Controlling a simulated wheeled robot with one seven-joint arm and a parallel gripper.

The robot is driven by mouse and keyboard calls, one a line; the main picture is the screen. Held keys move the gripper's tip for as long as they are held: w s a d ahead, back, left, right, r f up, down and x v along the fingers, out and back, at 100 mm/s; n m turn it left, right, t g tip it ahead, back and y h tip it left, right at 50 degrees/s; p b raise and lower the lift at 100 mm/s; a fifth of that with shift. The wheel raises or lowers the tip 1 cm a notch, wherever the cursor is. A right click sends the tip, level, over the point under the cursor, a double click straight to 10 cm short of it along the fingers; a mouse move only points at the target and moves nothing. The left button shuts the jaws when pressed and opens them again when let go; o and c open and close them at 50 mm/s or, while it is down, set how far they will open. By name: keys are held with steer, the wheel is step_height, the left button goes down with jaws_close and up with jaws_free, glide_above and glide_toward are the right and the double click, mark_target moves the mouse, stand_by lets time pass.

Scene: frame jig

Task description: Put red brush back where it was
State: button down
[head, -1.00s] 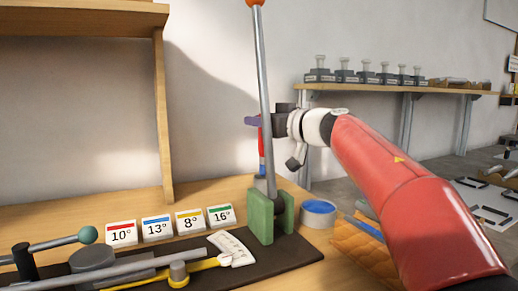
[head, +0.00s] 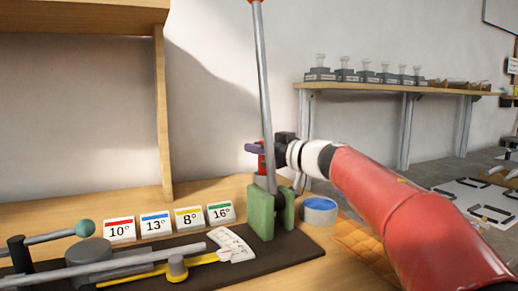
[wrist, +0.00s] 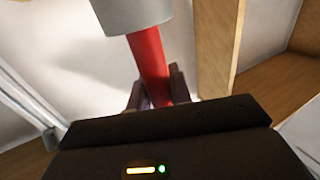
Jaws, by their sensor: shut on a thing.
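The red brush (wrist: 150,62) shows in the wrist view as a red handle between my gripper's two purple-grey fingers (wrist: 158,90). A grey cylinder (wrist: 130,15) meets its far end; I cannot tell whether it is part of the brush or a holder. In the head view my gripper (head: 256,148) is shut on the brush, low above the table behind the tall grey lever (head: 264,95). A small red part of the brush (head: 261,163) shows just under the fingers. The lever hides part of the brush and gripper.
The lever stands in a green bracket (head: 260,215) close in front of my gripper. A blue-topped round tin (head: 319,209) is to its right. A wooden shelf post (head: 161,115) stands left.

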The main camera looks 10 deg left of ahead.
steer(key=c, duration=1.3)
jaws_free()
steer(key=v, duration=0.7)
steer(key=shift+s+d, duration=0.15)
steer(key=shift+d, duration=0.05)
steer(key=shift+r, duration=0.1)
